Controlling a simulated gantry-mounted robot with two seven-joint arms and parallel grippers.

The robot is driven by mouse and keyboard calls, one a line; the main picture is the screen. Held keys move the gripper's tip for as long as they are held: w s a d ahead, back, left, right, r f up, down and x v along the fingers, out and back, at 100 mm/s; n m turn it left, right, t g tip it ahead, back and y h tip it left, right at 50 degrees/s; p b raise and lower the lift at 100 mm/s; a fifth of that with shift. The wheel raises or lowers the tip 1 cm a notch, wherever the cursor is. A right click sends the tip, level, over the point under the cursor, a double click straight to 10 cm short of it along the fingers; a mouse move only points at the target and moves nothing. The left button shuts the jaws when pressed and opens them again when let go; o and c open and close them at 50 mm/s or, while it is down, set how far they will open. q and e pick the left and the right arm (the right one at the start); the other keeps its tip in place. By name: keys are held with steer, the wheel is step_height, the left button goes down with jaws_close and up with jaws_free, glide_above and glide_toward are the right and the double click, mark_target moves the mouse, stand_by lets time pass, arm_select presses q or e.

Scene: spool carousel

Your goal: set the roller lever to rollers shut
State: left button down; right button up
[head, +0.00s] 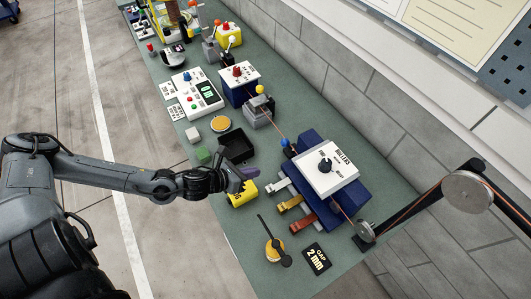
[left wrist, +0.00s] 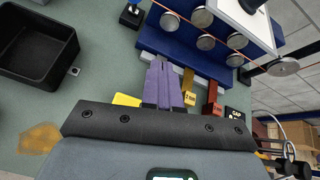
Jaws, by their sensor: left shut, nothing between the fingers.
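A white box (head: 324,168) with a black knob or lever (head: 325,165) on top sits over a blue roller base (head: 317,139); its lettering is too small to read surely. A blue ball (head: 285,142) stands at the base's far left end. In the left wrist view, rollers (left wrist: 203,18) with an orange strand show beside the blue base (left wrist: 165,42); the knob's setting cannot be told. My left gripper (head: 248,178) is shut and empty, left of the base and above the bench; its purple fingers (left wrist: 164,82) are together. My right gripper is not in view.
White, yellow (head: 289,204) and red (head: 302,222) tabs stick out before the base. A yellow block (head: 242,196) lies under my left gripper. A black tray (head: 237,148) is behind it. A "GAP 2 mm" card (head: 316,260) lies at front. A wall borders the bench's right side.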

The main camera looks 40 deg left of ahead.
arm_select(q)
steer(key=a+b, duration=0.1)
steer(key=w+a+m+b, duration=0.1)
steer(key=a, duration=0.1)
steer(key=w+a+f+m+y+b, duration=0.1)
steer(key=a, duration=0.1)
steer(key=shift+a, duration=0.25)
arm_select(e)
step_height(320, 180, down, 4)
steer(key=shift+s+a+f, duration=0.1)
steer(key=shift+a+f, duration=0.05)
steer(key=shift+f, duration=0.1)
arm_select(q)
steer(key=w+r+x, duration=0.1)
steer(key=r+x, duration=0.1)
steer(key=x, duration=1)
steer(key=shift+w, duration=0.6)
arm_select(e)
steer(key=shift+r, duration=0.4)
arm_select(q)
steer(key=shift+d, duration=0.15)
steer(key=shift+r+p, duration=0.15)
steer(key=shift+p, duration=0.15)
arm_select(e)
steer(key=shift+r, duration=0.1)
